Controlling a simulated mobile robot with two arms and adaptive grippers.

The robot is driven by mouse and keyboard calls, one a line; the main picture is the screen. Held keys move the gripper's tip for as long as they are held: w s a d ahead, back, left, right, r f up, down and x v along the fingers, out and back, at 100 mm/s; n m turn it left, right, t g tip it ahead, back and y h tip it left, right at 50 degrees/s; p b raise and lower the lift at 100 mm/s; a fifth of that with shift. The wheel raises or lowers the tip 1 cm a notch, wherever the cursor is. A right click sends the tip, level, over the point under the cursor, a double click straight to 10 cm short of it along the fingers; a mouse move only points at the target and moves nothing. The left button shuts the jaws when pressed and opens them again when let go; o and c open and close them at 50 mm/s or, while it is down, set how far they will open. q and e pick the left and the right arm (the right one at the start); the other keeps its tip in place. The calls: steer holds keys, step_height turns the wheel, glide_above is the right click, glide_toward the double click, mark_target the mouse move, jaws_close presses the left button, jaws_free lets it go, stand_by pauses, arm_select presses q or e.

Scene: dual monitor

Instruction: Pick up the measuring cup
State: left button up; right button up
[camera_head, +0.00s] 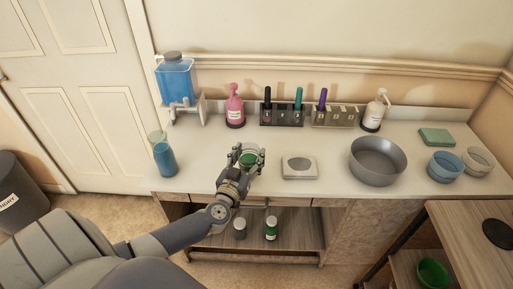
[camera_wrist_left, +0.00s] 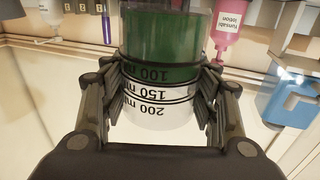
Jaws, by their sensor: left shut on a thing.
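The measuring cup (camera_head: 248,161) is a clear cylinder with green contents and black ml markings, at the front edge of the white counter, left of centre. My left gripper (camera_head: 247,157) is shut around it, fingers on both sides. In the left wrist view, the cup (camera_wrist_left: 158,80) sits between the gripper's fingers (camera_wrist_left: 160,110), with the picture upside down. The green contents lie at the cup's bottom, and it looks upright. I cannot tell whether its base touches the counter. My right gripper is not in view.
A blue-liquid cylinder (camera_head: 164,158) stands left of the cup and a flat scale (camera_head: 299,167) right of it. A grey bowl (camera_head: 377,161) is farther right.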

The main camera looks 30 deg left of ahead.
arm_select(q)
steer(key=s+r, duration=0.1)
steer(key=s, duration=1)
steer(key=shift+d, duration=0.15)
steer(key=shift+r, duration=0.1)
